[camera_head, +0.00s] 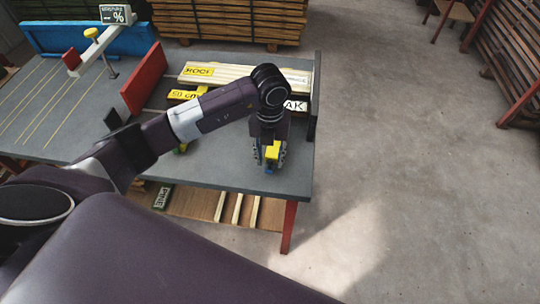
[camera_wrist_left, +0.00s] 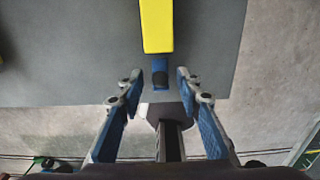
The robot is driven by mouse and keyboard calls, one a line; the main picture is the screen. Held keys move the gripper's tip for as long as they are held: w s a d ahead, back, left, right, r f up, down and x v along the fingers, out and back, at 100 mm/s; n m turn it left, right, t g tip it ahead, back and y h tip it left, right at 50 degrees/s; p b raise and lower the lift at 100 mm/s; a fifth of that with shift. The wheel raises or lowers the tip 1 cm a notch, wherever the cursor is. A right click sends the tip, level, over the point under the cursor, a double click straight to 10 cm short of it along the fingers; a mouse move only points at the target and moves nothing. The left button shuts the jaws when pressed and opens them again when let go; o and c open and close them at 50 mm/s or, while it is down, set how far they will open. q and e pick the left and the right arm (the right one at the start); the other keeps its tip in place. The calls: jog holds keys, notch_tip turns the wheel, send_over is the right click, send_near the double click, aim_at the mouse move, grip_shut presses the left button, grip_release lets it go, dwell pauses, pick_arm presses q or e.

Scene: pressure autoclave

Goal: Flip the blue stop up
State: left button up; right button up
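A small blue piece, which I take to be the blue stop (camera_wrist_left: 160,73), shows at the end of a yellow bar (camera_wrist_left: 157,25) in the left wrist view, near the grey table's edge. In the head view the blue piece (camera_head: 270,169) is small and partly hidden, just in front of the yellow bar's end (camera_head: 272,151). My left gripper (camera_head: 270,160) is over the table's front right corner. Its fingers (camera_wrist_left: 159,80) are apart, one on each side of the blue piece, with gaps showing. Contact cannot be made out. My right gripper is not in view.
The grey table (camera_head: 220,170) carries a red plate (camera_head: 145,78), a blue fence (camera_head: 75,38) and labelled boards (camera_head: 245,75) behind my left arm. A small display (camera_head: 116,14) stands at the back left. Bare floor lies right of the table; timber stacks stand behind.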

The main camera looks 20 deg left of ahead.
pick_arm(q)
grip_shut()
jog(key=shift+w, duration=0.15)
jog(key=shift+w+a+g+h+b, duration=0.25)
jog(key=shift+w+g+b, duration=0.35)
jog(key=shift+g+b, duration=0.45)
jog(key=w+g+b, duration=0.1)
jog(key=b, duration=0.1)
jog(key=g+h+b, duration=0.1)
jog(key=g+b, duration=0.1)
jog(key=shift+w+a, duration=0.2)
jog(key=shift+w, duration=0.2)
jog(key=shift+w+g+b, duration=0.25)
jog(key=shift+g+b, duration=0.3)
jog(key=shift+b, duration=0.15)
jog(key=shift+w+a+g+h, duration=0.15)
jog(key=shift+g+h, duration=0.1)
jog(key=shift+g, duration=0.05)
grip_release()
jog(key=shift+f, duration=0.1)
